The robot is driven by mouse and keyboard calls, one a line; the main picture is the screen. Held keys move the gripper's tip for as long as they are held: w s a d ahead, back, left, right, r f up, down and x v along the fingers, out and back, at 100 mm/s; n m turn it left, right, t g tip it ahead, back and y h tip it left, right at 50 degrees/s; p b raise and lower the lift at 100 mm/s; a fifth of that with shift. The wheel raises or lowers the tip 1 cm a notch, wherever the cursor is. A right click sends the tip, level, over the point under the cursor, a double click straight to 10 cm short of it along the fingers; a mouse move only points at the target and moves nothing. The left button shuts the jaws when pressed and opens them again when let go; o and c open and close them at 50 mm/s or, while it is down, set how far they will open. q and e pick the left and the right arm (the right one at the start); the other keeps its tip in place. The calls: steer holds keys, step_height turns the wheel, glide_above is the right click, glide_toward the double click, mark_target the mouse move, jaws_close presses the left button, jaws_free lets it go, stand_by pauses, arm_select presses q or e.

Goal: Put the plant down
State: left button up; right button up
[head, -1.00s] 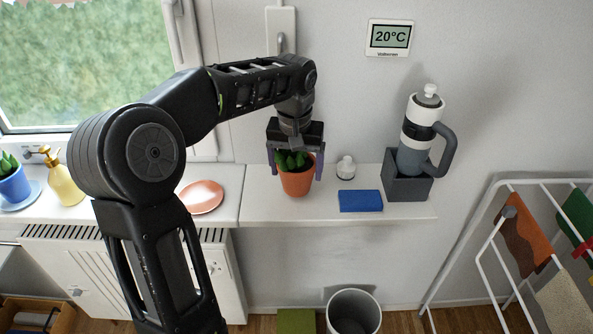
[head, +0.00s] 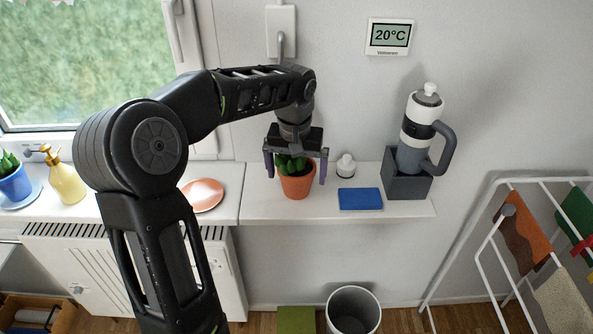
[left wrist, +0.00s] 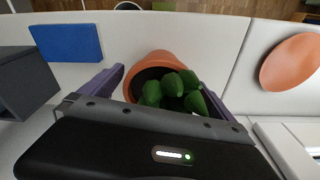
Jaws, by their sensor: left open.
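The plant, green leaves in an orange terracotta pot (head: 297,186), stands upright on the white window sill (head: 258,207). It also shows in the left wrist view (left wrist: 160,60). My left gripper (head: 296,182) is over the plant, pointing down, with one purple finger on each side of the pot. It is open, and gaps show between the fingers and the pot. The pot's upper back part and some leaves are hidden by the gripper in the head view. My right gripper is not in view.
A blue box (head: 360,199), a small white bottle (head: 346,166) and a grey holder with a flask (head: 408,178) stand to the right. An orange saucer (head: 203,195) lies to the left. A bin (head: 353,311) stands on the floor below.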

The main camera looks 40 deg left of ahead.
arm_select(q)
steer(key=shift+r, duration=0.1)
steer(key=shift+r, duration=0.55)
step_height(320, 180, up, 11)
steer(key=s+p, duration=0.1)
steer(key=shift+s+d, duration=0.15)
steer(key=shift+d, duration=0.15)
